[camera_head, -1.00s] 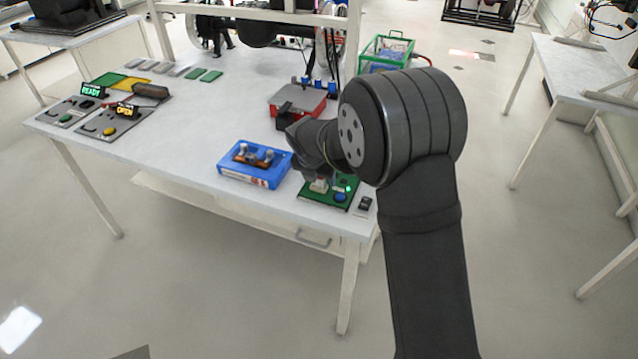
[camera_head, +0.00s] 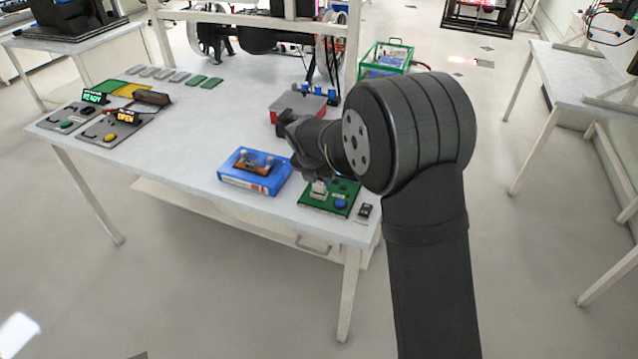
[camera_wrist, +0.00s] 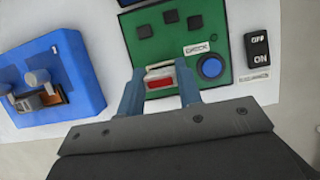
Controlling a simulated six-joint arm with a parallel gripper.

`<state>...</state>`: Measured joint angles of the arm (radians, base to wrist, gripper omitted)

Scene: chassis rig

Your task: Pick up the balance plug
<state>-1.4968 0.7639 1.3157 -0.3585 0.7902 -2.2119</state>
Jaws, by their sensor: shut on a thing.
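The balance plug, a small pale block with a red face (camera_wrist: 160,80), sits between my gripper's two blue-grey fingers in the wrist view. My gripper (camera_wrist: 160,92) is shut on it, over the lower part of the green board (camera_wrist: 205,40). In the head view my gripper (camera_head: 319,180) is at the left part of the green board (camera_head: 335,206), with the pale plug (camera_head: 318,188) under it. I cannot tell whether the plug touches the board. The board also carries several dark squares, a blue round button (camera_wrist: 211,67) and a small label.
A blue box (camera_head: 240,180) with a metal-and-orange fixture stands left of the board. A black on/off switch (camera_wrist: 257,50) lies right of it. A red box (camera_head: 298,104) stands behind. Control panels (camera_head: 112,124) are at far left; the table's middle left is clear.

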